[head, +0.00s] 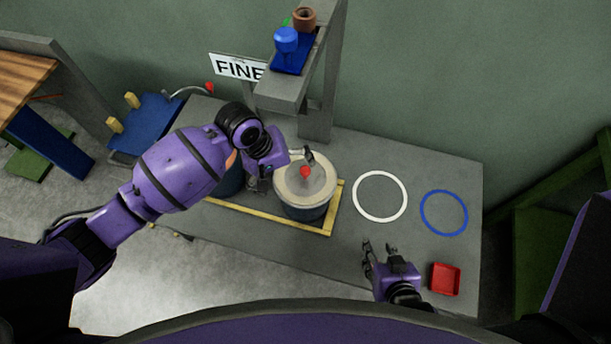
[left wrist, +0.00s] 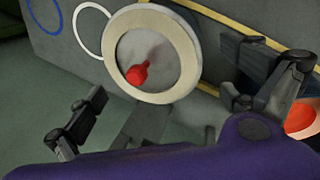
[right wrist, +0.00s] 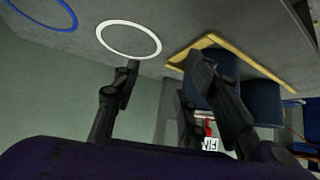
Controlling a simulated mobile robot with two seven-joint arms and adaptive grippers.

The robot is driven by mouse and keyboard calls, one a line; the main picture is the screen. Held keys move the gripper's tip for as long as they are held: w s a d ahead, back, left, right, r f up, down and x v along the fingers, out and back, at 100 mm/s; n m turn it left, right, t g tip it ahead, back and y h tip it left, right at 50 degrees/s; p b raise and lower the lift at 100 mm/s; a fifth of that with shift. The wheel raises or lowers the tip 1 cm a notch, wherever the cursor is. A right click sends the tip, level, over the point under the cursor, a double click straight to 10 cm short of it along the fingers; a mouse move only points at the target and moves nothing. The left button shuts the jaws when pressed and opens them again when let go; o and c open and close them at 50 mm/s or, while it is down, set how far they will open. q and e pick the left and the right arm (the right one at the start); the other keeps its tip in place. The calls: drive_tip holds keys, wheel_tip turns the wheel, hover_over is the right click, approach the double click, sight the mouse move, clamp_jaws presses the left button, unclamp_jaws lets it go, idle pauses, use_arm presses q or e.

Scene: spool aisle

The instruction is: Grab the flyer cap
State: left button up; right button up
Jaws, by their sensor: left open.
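A small red cap with a narrow tip (head: 305,171), which I take for the flyer cap, rests on the pale round top of a drum-like spool (head: 290,193). In the left wrist view the red cap (left wrist: 138,73) lies on the disc, between my spread fingers in the picture. My left gripper (head: 283,170) is open and empty over the left side of the spool; it hides part of the spool's rim. My right gripper (head: 378,247) is open and empty near the table's front edge, left of a red tray.
A yellow frame (head: 285,222) borders the spool, with another dark blue drum (head: 229,181) partly behind my left arm. A white ring (head: 380,174), a blue ring (head: 444,190) and the red tray (head: 445,279) are to the right. A grey post (head: 322,95) with a shelf stands behind.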

sight(296, 179)
use_arm(q)
drive_tip(key=shift+a+f, duration=0.1)
drive_tip(key=shift+x, duration=1.25)
drive_tip(key=x, duration=0.2)
drive_tip(key=w+x, duration=0.1)
drive_tip(key=shift+f+b, duration=0.35)
drive_tip(key=shift+f, duration=0.35)
drive_tip(key=c, duration=1)
drive_tip(key=shift+c, duration=0.8)
use_arm(e)
drive_tip(key=shift+s+d+f, duration=0.1)
drive_tip(key=shift+s+f, duration=0.25)
drive_tip(key=shift+s, duration=0.2)
drive_tip(key=shift+s+d+f, duration=0.1)
drive_tip(key=shift+s+f, duration=0.2)
drive_tip(key=shift+s, duration=0.25)
use_arm(q)
drive_tip(key=shift+d+r, duration=0.1)
drive_tip(key=shift+d, duration=0.15)
